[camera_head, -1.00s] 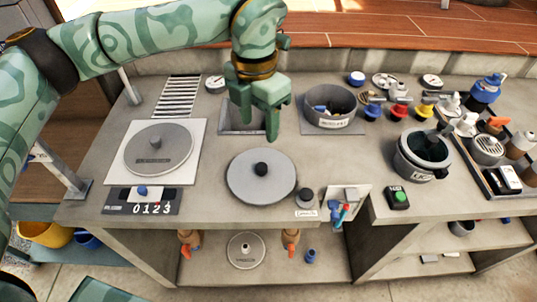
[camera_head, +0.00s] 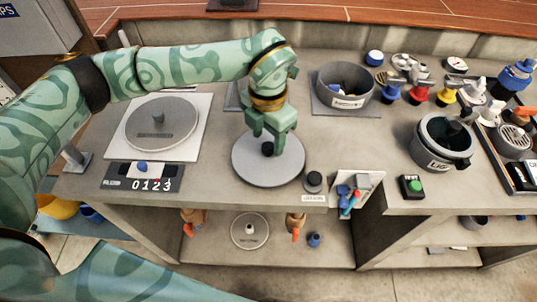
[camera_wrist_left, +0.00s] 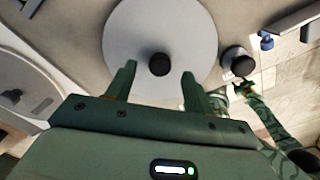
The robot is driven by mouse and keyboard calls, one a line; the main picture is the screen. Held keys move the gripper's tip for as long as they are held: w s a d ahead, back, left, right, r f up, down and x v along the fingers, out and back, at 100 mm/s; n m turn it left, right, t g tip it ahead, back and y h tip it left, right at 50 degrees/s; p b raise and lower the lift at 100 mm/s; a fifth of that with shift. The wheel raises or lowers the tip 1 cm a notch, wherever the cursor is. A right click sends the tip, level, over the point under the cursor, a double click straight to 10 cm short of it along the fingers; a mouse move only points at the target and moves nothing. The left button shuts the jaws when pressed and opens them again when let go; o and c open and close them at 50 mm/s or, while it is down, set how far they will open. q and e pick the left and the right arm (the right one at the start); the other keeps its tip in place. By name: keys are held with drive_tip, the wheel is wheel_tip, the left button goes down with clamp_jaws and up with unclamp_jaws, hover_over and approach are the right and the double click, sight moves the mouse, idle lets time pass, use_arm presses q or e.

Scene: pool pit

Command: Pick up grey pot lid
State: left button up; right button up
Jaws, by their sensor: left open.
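The grey pot lid (camera_head: 285,168) is a flat round disc with a black knob (camera_head: 267,149), lying on the counter near its front edge. My left gripper (camera_head: 268,147) is open over the lid, with its fingertips close to the knob. In the left wrist view the lid (camera_wrist_left: 190,30) fills the top middle. Its knob (camera_wrist_left: 159,65) stands between and just beyond the two open fingers (camera_wrist_left: 157,72). I cannot tell whether the fingers touch the knob.
A round plate with a handle (camera_head: 160,122) lies left of the lid. A grey pot (camera_head: 345,85) stands behind right, and a dark pot (camera_head: 442,140) stands farther right. A small black knob (camera_head: 314,180) and a tray of small parts (camera_head: 368,184) sit close right of the lid.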

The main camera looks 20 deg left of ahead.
use_arm(q)
wheel_tip(320, 180, down, 2)
drive_tip(key=shift+w+f, duration=0.1)
drive_tip(key=shift+f, duration=0.1)
drive_tip(key=c, duration=1.1)
drive_tip(key=shift+r, duration=0.1)
clamp_jaws()
drive_tip(key=shift+r, duration=0.1)
drive_tip(key=shift+r, duration=0.35)
wheel_tip(320, 180, up, 3)
drive_tip(key=shift+f+p, duration=0.2)
drive_tip(key=shift+p, duration=0.25)
drive_tip(key=s+d+r+p, duration=0.2)
drive_tip(key=s+d+r, duration=0.7)
drive_tip(key=s, duration=0.1)
drive_tip(key=shift+d+r, duration=0.25)
drive_tip(key=shift+d, duration=0.1)
